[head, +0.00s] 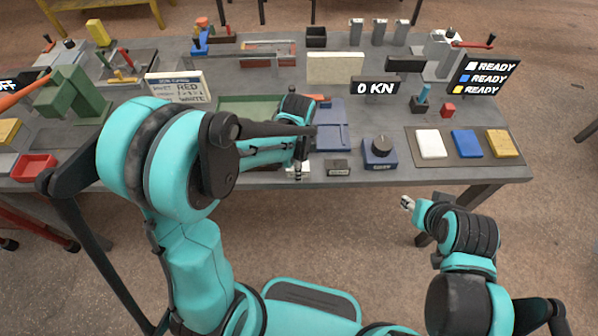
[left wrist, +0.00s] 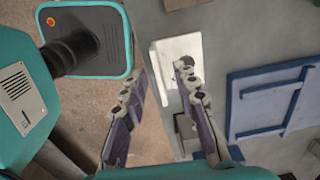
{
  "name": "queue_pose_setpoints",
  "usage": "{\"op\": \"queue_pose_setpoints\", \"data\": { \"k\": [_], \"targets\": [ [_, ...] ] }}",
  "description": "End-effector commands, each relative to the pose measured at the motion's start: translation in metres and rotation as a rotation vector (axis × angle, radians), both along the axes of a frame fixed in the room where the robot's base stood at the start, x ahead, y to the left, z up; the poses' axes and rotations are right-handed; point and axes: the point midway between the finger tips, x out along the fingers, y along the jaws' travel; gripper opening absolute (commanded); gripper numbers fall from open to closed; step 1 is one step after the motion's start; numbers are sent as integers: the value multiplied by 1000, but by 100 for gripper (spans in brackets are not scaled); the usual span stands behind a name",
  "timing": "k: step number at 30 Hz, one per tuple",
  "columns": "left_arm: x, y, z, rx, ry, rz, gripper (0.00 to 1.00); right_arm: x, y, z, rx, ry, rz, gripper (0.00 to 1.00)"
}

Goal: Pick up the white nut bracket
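The white nut bracket (left wrist: 178,48) is a pale angled piece at the table's front edge in the left wrist view. In the head view a white bit of it (head: 291,169) shows beside my left fingertips. My left gripper (left wrist: 158,88) is open, its two fingers apart, pointing down at the bracket. The right-hand finger overlaps part of the bracket in the left wrist view; I cannot tell whether it touches. Nothing shows held between the fingers. My right gripper (head: 407,203) is off the table's front edge at the right; its finger state is too small to tell.
A blue tray (head: 333,140) and a green tray (head: 240,101) lie behind the left gripper. A dark labelled block (head: 338,168) and a blue dial box (head: 380,154) stand to its right. White, blue and yellow pads lie on a mat (head: 468,158) farther right.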

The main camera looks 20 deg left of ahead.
Motion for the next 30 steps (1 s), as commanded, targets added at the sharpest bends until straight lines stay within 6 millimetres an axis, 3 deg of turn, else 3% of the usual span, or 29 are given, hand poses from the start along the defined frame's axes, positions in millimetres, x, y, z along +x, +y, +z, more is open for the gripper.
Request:
{"op": "queue_pose_setpoints", "data": {
  "k": [3,9,10,13,25,30],
  "targets": [
    [0,0,-10,0,0,0,29,0,0,-4,0,0,0,40],
    [0,0,-9,0,0,0,29,0,0,-3,0,0,0,40],
    [0,0,-9,0,0,0,27,0,0,-3,0,0,0,40],
    [0,0,-9,0,0,0,0,0,0,-3,0,0,0,40],
    [0,0,-8,0,-1,1,0,0,0,-3,0,0,0,40],
    [0,0,1,0,-1,1,0,0,0,2,0,0,0,40]
  ]
}}
